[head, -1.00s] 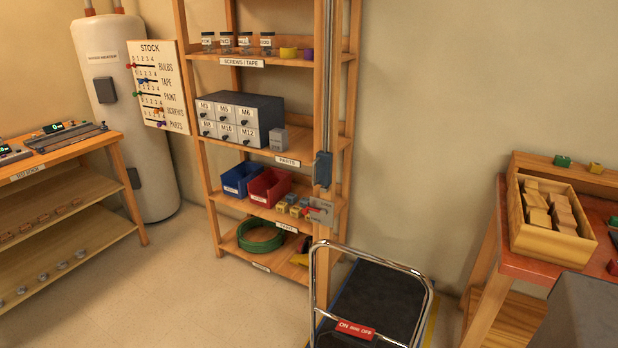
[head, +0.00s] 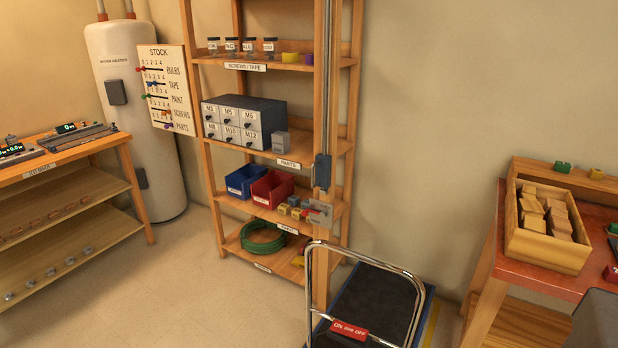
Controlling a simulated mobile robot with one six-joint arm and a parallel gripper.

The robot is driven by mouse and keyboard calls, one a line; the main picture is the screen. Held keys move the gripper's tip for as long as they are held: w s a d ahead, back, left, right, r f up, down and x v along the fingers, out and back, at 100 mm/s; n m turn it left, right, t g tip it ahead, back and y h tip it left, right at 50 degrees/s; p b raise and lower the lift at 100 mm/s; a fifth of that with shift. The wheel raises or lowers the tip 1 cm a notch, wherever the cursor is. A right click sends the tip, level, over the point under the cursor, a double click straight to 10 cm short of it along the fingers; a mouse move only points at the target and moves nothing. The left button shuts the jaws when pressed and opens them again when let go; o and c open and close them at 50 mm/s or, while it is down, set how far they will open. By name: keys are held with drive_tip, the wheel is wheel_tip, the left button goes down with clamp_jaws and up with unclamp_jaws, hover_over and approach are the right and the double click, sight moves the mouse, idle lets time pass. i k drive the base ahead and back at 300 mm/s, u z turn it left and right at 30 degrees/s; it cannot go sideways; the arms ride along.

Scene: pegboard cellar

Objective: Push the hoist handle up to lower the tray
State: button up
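A vertical metal rail (head: 328,90) runs up the right front post of the wooden shelf. A blue-grey block (head: 322,171) with a slim rod sits on this rail at about the middle shelf's height; it looks like the hoist's handle or carriage, but I cannot tell which. A small grey metal plate or bracket (head: 321,212) is lower on the same post, beside several small coloured blocks (head: 296,209). I cannot tell whether it is the hoist tray. My gripper is not in view.
A platform trolley (head: 372,305) with a chrome handle stands in front of the shelf's right side. A workbench with a wooden box of blocks (head: 545,250) is at right, a test bench (head: 65,158) at left. Open floor (head: 215,290) lies between the test bench and shelf.

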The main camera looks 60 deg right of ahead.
sight(323, 164)
drive_tip(key=z, duration=0.1)
drive_tip(key=i, duration=0.95)
drive_tip(key=u, duration=0.05)
